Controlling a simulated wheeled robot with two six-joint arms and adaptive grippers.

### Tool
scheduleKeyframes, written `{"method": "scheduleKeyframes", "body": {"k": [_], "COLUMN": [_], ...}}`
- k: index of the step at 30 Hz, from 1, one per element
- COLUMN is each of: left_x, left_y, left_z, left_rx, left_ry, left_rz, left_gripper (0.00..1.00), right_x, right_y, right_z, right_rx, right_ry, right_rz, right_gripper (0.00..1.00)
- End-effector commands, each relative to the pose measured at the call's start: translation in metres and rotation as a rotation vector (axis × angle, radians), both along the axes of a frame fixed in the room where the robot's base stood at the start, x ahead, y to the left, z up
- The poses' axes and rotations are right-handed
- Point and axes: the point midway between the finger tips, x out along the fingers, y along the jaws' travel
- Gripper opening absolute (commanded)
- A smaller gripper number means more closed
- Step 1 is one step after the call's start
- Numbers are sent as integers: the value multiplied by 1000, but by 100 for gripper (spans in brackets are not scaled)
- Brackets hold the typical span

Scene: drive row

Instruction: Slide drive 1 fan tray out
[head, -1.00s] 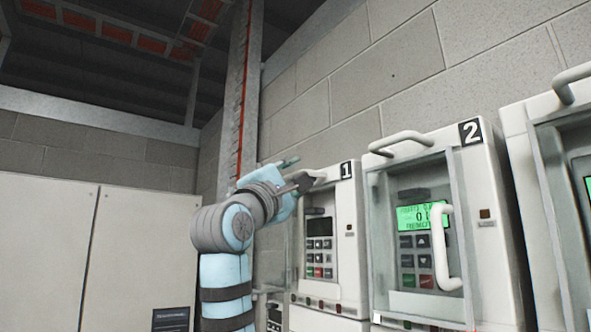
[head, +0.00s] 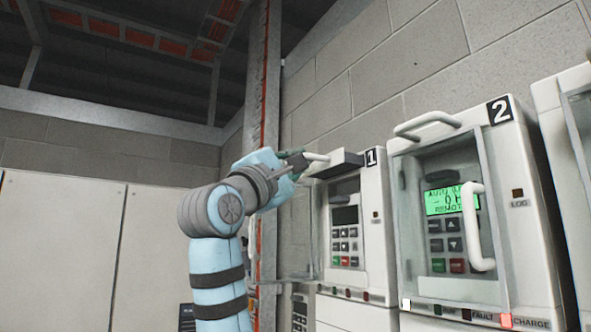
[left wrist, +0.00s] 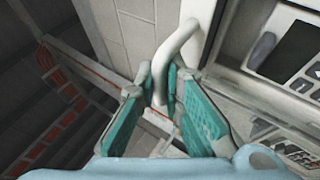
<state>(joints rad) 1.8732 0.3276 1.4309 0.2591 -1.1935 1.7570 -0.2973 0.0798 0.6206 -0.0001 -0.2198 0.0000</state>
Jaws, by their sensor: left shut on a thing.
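Drive 1 (head: 371,210) is a pale cabinet with a dark display and keypad, under a black "1" label. My left gripper (head: 300,160) is shut on this handle. In the left wrist view the white bent handle (left wrist: 178,52) runs between the two teal finger pads (left wrist: 160,105). How far the tray is out is hard to tell. My right gripper is out of view.
Drive 1's clear door (head: 296,235) stands open at its left. Drive 2 (head: 535,190), with a green lit screen, closed door and own top handle (head: 427,124), stands to the right. Pale cabinets (head: 65,245) fill the left. A metal column (head: 262,80) rises behind my arm.

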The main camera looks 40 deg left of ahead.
Motion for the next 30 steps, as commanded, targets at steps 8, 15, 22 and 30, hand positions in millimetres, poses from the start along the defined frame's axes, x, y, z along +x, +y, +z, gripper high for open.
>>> {"method": "scheduleKeyframes", "body": {"k": [8, 15, 22, 30], "left_x": [3, 2, -4, -61], "left_y": [-2, 0, -1, -6], "left_z": [-1, 0, -3, -38], "left_rx": [0, 0, 0, 2], "left_ry": [7, 5, 2, 2], "left_rz": [-4, -1, 0, 4], "left_gripper": [15, 30, 30, 30], "right_x": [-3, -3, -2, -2], "right_y": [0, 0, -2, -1], "right_z": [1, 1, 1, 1], "right_rx": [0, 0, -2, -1], "right_ry": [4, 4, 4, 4], "right_rz": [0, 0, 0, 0], "right_gripper": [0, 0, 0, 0]}}
